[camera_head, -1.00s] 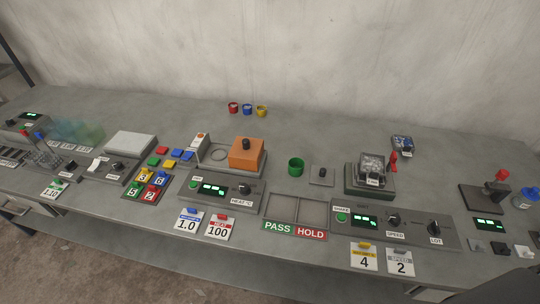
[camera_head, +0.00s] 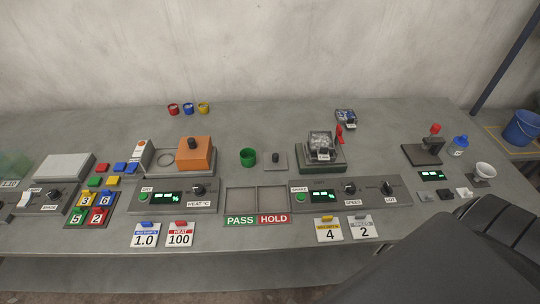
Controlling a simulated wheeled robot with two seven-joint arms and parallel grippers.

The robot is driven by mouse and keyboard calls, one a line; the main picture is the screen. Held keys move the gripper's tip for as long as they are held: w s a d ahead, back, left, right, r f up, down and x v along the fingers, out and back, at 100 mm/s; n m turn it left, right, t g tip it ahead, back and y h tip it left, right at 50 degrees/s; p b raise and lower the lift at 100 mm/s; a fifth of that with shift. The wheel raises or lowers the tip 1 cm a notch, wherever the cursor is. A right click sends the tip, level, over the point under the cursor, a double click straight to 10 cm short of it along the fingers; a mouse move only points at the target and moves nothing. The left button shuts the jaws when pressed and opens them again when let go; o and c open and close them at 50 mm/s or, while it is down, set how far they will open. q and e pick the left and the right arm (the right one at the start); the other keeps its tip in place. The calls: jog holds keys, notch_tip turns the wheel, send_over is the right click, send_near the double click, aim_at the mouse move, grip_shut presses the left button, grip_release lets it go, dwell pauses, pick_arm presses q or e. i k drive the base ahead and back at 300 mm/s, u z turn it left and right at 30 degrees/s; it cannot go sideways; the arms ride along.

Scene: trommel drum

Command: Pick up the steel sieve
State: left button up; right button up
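A square steel-grey frame with pale, mottled contents, which looks like the steel sieve (camera_head: 321,140), sits on a dark green shaker base (camera_head: 322,166) right of centre. A small label is on its front side. A red-handled clamp (camera_head: 339,133) stands close at its right; whether it presses on the sieve cannot be told. A dark part of my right arm fills the lower right corner, well away from the sieve. The fingertips of neither gripper show.
A control panel (camera_head: 404,196) lies in front of the shaker. A small blue-and-dark item (camera_head: 345,117) lies behind. A red-knobbed stand (camera_head: 424,150) is to the right.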

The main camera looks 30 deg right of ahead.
aim_at(321, 142)
jog(key=z, duration=0.8)
jog(key=k, duration=1.35)
jog(key=z, duration=0.05)
jog(key=i, duration=0.5)
jog(key=z, duration=1)
jog(key=i, duration=0.75)
jog(key=z, duration=0.25)
